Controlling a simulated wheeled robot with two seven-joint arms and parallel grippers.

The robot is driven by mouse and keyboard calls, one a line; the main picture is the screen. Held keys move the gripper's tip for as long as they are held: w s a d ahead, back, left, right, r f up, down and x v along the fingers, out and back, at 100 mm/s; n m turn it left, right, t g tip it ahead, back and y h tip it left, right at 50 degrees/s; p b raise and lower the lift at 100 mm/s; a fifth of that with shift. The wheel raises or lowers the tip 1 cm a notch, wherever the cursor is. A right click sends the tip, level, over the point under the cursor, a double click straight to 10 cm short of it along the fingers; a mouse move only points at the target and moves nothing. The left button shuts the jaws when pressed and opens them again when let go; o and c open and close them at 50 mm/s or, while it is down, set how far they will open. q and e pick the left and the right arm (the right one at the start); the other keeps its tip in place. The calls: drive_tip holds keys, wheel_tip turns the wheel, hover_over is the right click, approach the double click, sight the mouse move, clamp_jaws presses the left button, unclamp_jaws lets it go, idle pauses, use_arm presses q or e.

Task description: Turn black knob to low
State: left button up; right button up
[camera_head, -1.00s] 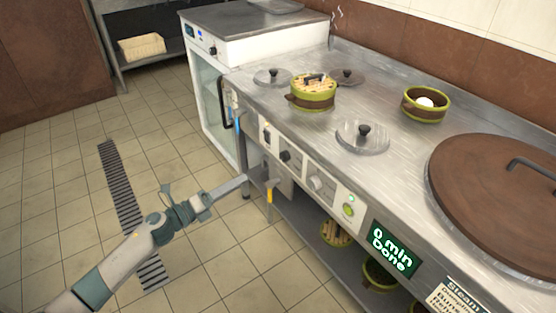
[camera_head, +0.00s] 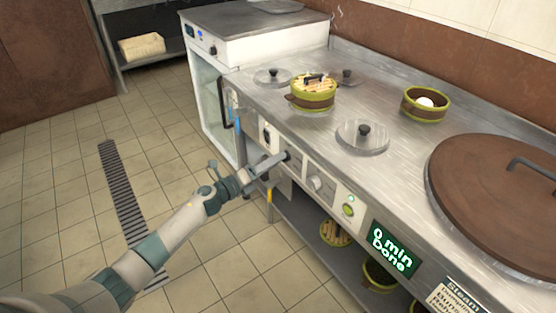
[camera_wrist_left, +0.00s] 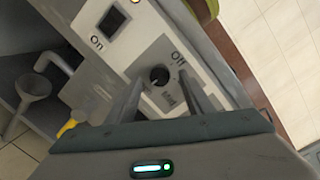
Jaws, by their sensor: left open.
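The black knob (camera_head: 287,156) is on the white front panel of the steel counter, partly hidden by my gripper in the head view. In the left wrist view the black knob (camera_wrist_left: 159,76) lies between and just beyond my two fingers, with "Off" printed above it. My left gripper (camera_head: 280,160) is at the panel in front of the knob. In the wrist view the left gripper (camera_wrist_left: 163,98) is open, with one finger on each side of the knob. I cannot tell if the fingers touch it. My right gripper is not in view.
A grey knob (camera_head: 315,184) and a lit green button (camera_head: 348,210) sit to the right on the panel. A black switch (camera_wrist_left: 112,20) marked "On" is beside the knob. A display (camera_head: 392,249) reads "0 min Done". Open tiled floor lies left of the counter.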

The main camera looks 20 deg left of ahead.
use_arm(q)
drive_tip(key=shift+x, duration=1.2)
drive_tip(key=c, duration=1)
drive_tip(key=shift+c, duration=0.2)
